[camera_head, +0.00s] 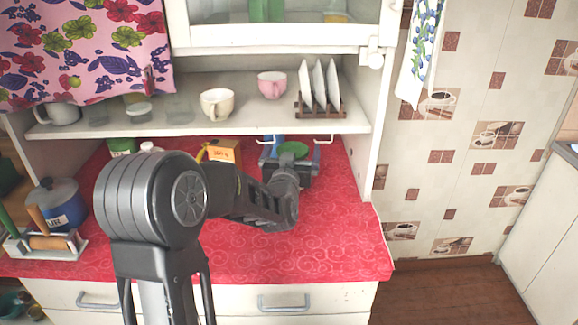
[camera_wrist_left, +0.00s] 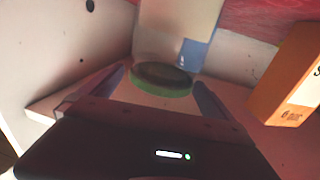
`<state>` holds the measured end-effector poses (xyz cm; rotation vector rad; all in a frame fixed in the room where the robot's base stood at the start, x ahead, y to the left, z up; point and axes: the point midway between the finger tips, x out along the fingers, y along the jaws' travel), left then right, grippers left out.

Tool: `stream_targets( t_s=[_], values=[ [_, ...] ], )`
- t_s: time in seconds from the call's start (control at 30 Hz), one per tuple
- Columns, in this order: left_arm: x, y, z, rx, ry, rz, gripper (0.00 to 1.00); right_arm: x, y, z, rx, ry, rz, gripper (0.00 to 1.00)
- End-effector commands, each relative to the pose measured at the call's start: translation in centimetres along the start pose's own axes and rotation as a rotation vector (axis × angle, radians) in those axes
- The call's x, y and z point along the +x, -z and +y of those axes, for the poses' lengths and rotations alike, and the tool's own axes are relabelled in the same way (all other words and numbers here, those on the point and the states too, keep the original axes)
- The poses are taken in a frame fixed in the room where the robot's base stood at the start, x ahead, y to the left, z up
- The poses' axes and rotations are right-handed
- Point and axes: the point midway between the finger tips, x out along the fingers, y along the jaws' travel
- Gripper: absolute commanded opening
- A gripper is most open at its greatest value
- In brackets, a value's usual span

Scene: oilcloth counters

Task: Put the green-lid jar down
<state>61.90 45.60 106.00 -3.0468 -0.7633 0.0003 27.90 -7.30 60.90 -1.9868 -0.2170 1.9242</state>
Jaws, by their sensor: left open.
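The green-lid jar shows in the head view mostly as its round green lid (camera_head: 293,150), beyond my left wrist at the back of the red counter; the gripper hides most of its body. In the left wrist view, the green lid (camera_wrist_left: 160,82) lies between my two fingers, with the pale jar body (camera_wrist_left: 180,28) extending toward the top of the picture. My left gripper (camera_head: 292,146) is open, one blue finger on each side of the jar; it also shows in the left wrist view (camera_wrist_left: 161,84). I cannot tell whether a finger touches the jar. My right gripper is out of view.
An orange box (camera_head: 226,151) stands left of the gripper and is close in the wrist view (camera_wrist_left: 292,80). The shelf (camera_head: 160,122) hangs above, holding cups and a plate rack (camera_head: 318,108). A blue pot (camera_head: 57,203) stands far left. The counter's front right (camera_head: 330,235) is clear.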

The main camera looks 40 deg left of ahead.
Motion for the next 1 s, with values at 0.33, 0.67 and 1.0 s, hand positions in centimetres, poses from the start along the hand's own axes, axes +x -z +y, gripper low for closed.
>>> stream_targets(
  t_s=[0.33, 0.67, 1.0],
  values=[
    [-6.9, 0.0, -0.1, -0.004, 0.001, 0.001, 1.00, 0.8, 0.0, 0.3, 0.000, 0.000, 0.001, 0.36],
    [-8.2, 0.0, 0.0, 0.000, 0.001, 0.000, 1.00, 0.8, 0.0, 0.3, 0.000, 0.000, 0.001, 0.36],
    [-8.2, 0.0, 0.0, 0.000, 0.001, 0.000, 1.00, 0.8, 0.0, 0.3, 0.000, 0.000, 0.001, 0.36]
  ],
)
